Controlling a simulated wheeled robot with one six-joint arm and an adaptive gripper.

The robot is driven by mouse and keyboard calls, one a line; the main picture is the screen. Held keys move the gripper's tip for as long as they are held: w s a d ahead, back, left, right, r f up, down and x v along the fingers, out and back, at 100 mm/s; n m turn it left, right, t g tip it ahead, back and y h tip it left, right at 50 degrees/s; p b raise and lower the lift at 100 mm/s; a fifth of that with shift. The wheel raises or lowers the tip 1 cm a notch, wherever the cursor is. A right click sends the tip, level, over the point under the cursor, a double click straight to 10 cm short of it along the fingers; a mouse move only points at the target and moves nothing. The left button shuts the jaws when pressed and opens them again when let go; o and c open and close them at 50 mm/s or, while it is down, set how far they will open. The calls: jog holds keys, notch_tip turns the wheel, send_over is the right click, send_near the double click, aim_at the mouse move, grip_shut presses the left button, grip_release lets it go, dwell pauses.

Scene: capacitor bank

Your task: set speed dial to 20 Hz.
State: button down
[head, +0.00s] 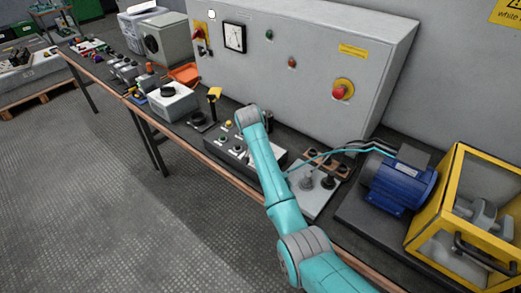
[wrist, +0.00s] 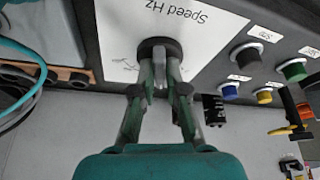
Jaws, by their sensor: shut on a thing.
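The speed dial (wrist: 151,44) is a dark round knob on a white plate (wrist: 110,30) marked "Speed Hz", which reads upside down in the wrist view. My gripper (wrist: 159,70) is shut on the dial, with one finger on each side of its pale grip. Scale marks show faintly beside the fingers; the pointer and its value cannot be read. In the head view my teal arm reaches over the dark control box (head: 218,147) and hides the dial and the fingers.
Coloured buttons, such as a blue one (wrist: 230,91), sit beside the plate. Cables and a terminal strip (wrist: 72,76) lie on the other side. A blue motor (head: 398,184) and yellow cage (head: 455,180) stand right. A grey cabinet (head: 290,85) rises behind the bench.

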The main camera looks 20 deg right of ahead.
jog(key=shift+m+g, duration=0.3)
jog(key=shift+m, duration=0.3)
jog(key=c, duration=1.2)
grip_release()
jog(key=v, duration=1.2)
jog(key=shift+a, duration=0.15)
jog(key=shift+f, duration=0.1)
